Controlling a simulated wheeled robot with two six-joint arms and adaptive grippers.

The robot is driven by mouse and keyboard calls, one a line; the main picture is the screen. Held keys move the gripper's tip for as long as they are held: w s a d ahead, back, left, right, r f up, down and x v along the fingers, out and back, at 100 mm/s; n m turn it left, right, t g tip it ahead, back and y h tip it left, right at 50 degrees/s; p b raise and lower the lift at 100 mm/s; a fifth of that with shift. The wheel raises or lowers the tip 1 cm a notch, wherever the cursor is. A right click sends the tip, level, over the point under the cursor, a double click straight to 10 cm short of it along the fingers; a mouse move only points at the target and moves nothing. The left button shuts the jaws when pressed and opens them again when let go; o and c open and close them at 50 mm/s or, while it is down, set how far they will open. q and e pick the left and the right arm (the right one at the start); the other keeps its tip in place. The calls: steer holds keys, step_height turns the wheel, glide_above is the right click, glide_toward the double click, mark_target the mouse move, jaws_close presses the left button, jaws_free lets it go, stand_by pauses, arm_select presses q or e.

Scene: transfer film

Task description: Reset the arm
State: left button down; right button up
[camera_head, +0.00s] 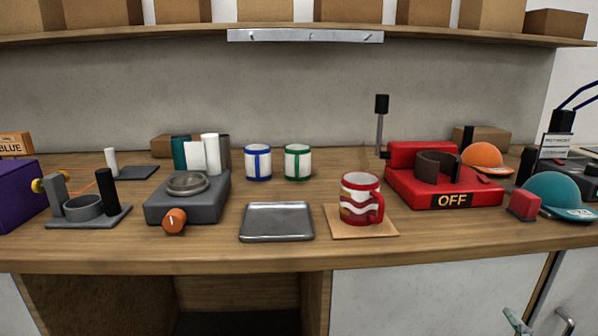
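A red mug with a white wavy pattern (360,199) stands upright on a square tan mat (386,229). A red press (408,190) with a dark curved clamp (436,167), an upright black-tipped lever (381,118) and an "OFF" label (452,200) stands behind it to the right. The clamp looks empty. An empty metal tray (276,222) lies left of the mug.
White mugs with blue (257,163) and green (297,163) bands stand at the back. A grey device with an orange knob (174,220) and a small black-post stand (92,216) are left. Orange (483,157) and teal (552,190) caps sit right. A box-lined shelf (420,36) hangs above.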

steer(key=s+a+f+m+g, duration=0.2)
steer(key=s+f+m+g, duration=0.3)
steer(key=f, duration=0.4)
steer(key=s+a+f+m+g, duration=0.2)
steer(key=s+f+g, duration=0.1)
steer(key=s+f, duration=0.45)
steer(key=s+a+f+m+g+y, duration=0.3)
steer(key=s+a+f+g, duration=0.3)
steer(key=s, duration=0.5)
step_height(320, 180, down, 7)
steer(key=d+p, duration=0.2)
steer(key=p, duration=0.9)
arm_select(q)
steer(key=s+r+p, duration=0.3)
steer(key=r+p, duration=0.2)
steer(key=r, duration=0.5)
steer(key=s+r+g+p, duration=0.1)
steer(key=s+r+p, duration=0.3)
steer(key=r, duration=0.6)
steer(key=shift+d+p, duration=0.45)
steer(key=shift+p, duration=0.7)
arm_select(e)
steer(key=s+f+g, duration=0.1)
steer(key=s+f, duration=0.2)
steer(key=s, duration=1.2)
steer(key=shift+d+f, duration=0.3)
steer(key=shift+d, duration=0.05)
arm_select(q)
steer(key=shift+s+r, duration=0.1)
